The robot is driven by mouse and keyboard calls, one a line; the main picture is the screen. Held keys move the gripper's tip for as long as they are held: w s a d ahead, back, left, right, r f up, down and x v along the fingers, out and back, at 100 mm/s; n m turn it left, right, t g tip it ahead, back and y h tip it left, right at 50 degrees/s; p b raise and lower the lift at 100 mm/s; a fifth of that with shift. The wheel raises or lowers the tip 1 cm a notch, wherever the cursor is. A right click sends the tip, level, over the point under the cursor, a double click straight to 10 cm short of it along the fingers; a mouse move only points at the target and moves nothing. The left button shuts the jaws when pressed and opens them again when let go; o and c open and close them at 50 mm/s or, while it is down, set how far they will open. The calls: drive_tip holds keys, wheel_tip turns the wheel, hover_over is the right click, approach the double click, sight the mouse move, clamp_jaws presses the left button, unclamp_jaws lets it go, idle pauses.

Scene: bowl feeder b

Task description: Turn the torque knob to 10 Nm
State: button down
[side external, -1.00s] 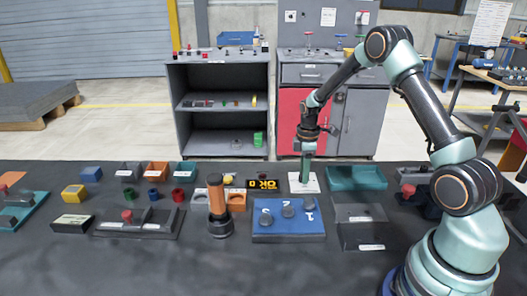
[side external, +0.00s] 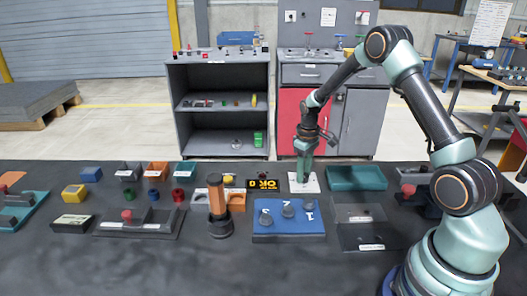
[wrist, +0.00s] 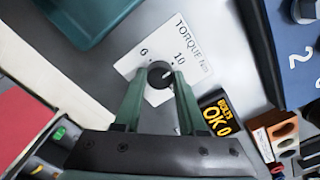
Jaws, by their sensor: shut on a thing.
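The torque knob (wrist: 160,75) is a small dark round knob with a light mark on its right part. In the side external view my gripper (side external: 304,180) stands upright over the white plate (side external: 294,188) and hides the knob.
A teal tray (side external: 356,178) lies right of the plate. A black display (wrist: 218,117) reading "BOLTS OK 0" stands close by. A blue board (side external: 289,234) with several dark knobs is in front. An orange-handled tool (side external: 216,195) stands upright to the left.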

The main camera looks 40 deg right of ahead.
drive_tip(key=shift+r+m, duration=0.1)
drive_tip(key=shift+m, duration=0.2)
idle(0.4)
drive_tip(key=shift+c, duration=2.4)
unclamp_jaws()
wheel_tip(320, 180, up, 12)
